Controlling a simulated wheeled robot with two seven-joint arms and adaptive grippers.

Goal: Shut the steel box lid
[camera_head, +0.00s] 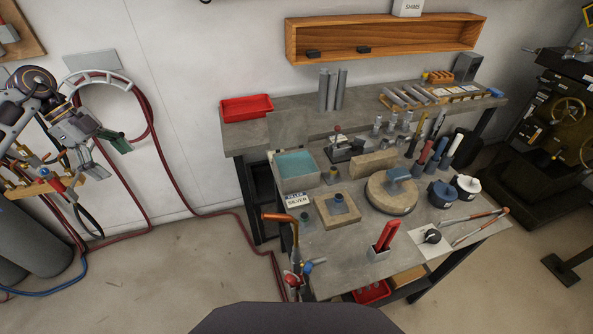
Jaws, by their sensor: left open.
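A grey open-topped box (313,178) with a teal inside stands at the left of the workbench, with a "SILVER" label at its front. A flat grey panel (289,129) rises behind it and looks like its raised lid; the hinge is too small to make out. My left gripper (111,158) is at the far left in front of the wall, open and empty, well apart from the box. My right gripper is not in view.
A red tray (246,107) sits on the back ledge left of the panel. An orange-topped torch (281,218) stands at the bench's front left corner. A round block (391,194) and several tools crowd the bench to the right. Red hoses hang along the wall.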

